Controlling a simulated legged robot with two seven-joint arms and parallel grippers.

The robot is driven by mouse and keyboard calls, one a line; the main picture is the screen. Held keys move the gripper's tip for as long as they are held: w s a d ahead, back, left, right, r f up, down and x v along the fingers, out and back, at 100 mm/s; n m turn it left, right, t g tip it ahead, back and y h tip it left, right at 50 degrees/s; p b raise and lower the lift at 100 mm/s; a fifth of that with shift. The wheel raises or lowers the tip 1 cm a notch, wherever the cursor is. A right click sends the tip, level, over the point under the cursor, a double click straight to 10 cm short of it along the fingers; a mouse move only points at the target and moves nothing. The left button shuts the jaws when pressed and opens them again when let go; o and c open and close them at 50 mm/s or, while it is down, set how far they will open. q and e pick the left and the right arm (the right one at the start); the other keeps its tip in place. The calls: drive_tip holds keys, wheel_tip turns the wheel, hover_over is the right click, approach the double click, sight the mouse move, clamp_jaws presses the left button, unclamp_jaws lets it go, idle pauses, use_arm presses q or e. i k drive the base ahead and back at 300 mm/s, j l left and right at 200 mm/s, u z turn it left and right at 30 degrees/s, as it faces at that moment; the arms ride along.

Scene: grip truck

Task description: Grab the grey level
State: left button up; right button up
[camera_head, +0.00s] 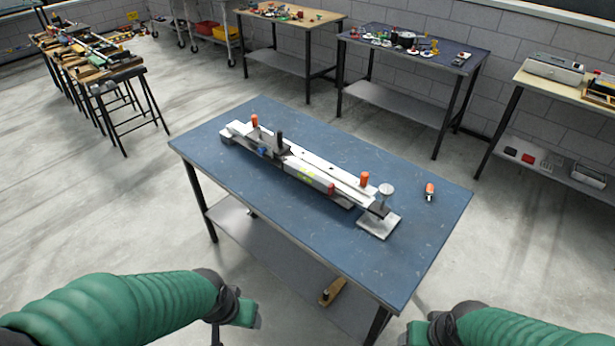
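A long grey level-like bar (309,175) with a yellow-green marking lies along a pale metal fixture (332,175) on the blue-topped table (235,185). The fixture runs diagonally from upper left to lower right and carries orange, blue, red and black knobs or handles. I cannot tell whether the bar is separate from the fixture. My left gripper (240,313) is at the lower left, in front of the table and apart from the bar. My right gripper (418,332) is at the bottom edge, right of centre, mostly cut off. Neither touches the bar; their fingers are not clearly visible.
A small orange-and-white object (429,191) lies at the table's right. A round-topped metal post on a plate (380,222) stands at the fixture's near end. The table's left and front surfaces are clear.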

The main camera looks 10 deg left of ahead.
sight(318, 182)
drive_tip(key=i+j, duration=0.95)
drive_tip(key=j+z, duration=0.05)
drive_tip(key=j, duration=0.05)
